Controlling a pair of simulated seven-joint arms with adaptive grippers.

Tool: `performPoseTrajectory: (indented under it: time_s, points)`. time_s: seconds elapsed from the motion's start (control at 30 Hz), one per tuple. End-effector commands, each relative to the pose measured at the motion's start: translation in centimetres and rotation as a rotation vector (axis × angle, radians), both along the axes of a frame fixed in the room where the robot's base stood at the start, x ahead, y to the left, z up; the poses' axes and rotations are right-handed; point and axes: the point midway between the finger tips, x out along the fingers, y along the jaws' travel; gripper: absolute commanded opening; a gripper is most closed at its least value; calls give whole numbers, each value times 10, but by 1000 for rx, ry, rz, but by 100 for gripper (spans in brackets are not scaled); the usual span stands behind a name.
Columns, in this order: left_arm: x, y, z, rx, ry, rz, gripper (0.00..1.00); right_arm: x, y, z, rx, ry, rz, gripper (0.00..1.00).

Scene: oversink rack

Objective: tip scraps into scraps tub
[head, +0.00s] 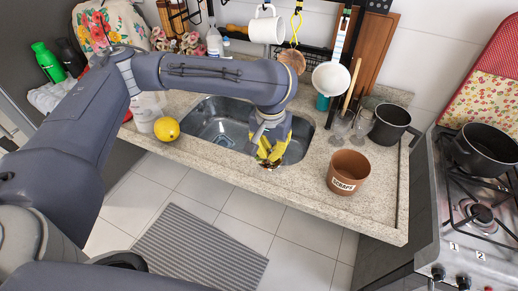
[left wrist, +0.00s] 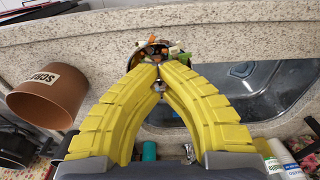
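The brown scraps tub (head: 349,167) stands upright on the counter right of the sink, its label facing front. In the left wrist view the tub (left wrist: 50,92) is at the left. My left gripper (head: 268,160) points down at the sink's front edge, left of the tub. In the left wrist view its yellow fingers (left wrist: 158,72) come together at the tips on a small dark, round strainer-like holder (left wrist: 148,51). Colourful scraps (left wrist: 157,42) show in it. The fingers hide much of the holder. My right gripper is not in view.
The sink (head: 220,123) lies under my left arm. Glasses (head: 341,128) and a dark pot (head: 390,124) stand behind the tub. A white strainer (head: 331,79) hangs above. The stove (head: 475,215) is at the right.

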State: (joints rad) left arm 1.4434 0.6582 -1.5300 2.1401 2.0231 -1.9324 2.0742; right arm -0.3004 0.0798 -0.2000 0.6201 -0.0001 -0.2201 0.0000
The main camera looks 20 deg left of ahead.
Motion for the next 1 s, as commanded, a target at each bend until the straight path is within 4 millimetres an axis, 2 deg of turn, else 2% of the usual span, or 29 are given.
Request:
performPoseTrajectory:
  time_s: [0.27,0.6,0.8,1.0]
  points:
    - [26,-55,21,1,3,-10,0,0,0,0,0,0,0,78]
    - [61,-162,58,0,14,52,0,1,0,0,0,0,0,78]
    - [72,-224,78,0,21,128,0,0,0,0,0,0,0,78]
    - [78,-272,93,-2,29,222,0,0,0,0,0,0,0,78]
